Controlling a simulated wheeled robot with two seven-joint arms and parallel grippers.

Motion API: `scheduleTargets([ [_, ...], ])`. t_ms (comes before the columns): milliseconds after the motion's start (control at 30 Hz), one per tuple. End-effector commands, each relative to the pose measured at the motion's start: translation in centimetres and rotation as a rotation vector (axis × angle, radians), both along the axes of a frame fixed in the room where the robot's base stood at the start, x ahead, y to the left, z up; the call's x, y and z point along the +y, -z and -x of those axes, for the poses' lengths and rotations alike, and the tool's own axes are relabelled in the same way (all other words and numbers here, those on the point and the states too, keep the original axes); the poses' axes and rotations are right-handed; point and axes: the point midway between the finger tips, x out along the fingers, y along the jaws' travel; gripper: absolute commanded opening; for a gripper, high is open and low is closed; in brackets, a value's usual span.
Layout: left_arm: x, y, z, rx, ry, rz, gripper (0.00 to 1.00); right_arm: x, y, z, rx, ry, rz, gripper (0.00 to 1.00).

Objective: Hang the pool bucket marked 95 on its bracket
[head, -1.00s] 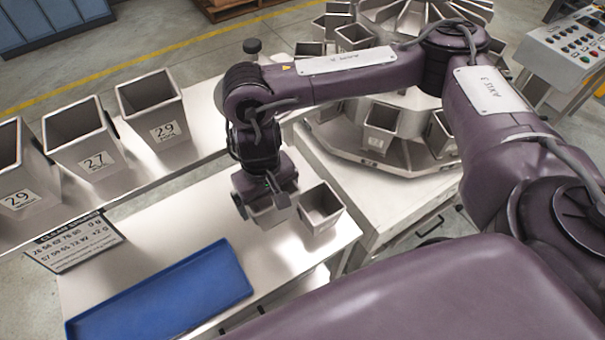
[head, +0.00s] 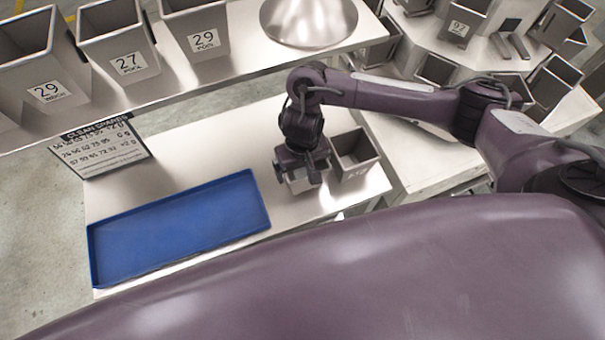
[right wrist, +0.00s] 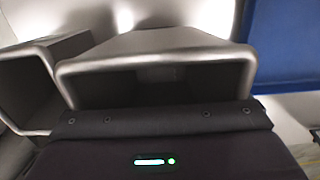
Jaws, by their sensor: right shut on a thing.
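My right gripper (head: 308,172) is shut on a grey metal bucket (head: 300,185) at the right part of the lower table. In the right wrist view this held bucket (right wrist: 155,45) fills the middle, its open rim close to the jaws. Its number does not show. A second grey bucket (head: 352,160) stands just right of it, with a label too small to read; it also shows at the left of the right wrist view (right wrist: 35,80). No readable 95 is in sight. Two grey bracket prongs (head: 510,46) show bare on the tiered stand at the upper right. My left gripper is out of view.
A blue tray (head: 180,228) lies on the lower table (head: 200,140), beside a tilted sign (head: 98,150). On the raised shelf stand buckets marked 29 (head: 195,28), 27 (head: 118,42) and 29 (head: 45,68), near a shiny metal dome (head: 308,18). Several buckets crowd the stand.

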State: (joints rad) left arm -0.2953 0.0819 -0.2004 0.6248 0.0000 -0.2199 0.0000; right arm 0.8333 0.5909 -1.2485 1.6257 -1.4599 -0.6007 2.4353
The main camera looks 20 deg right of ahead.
Motion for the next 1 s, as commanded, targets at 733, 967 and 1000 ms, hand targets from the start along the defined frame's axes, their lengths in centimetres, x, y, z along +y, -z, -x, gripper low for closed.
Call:
scheduleTargets([
  [733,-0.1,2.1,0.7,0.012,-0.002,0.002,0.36,0.0,3.7,0.1,0.002,0.001,0.0,1.0],
  [967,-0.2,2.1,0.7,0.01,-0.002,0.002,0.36,0.0,3.4,0.0,0.001,0.0,0.0,1.0],
  [1000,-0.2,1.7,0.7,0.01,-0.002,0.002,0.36,0.0,2.9,0.0,-0.001,0.0,0.0,1.0],
])
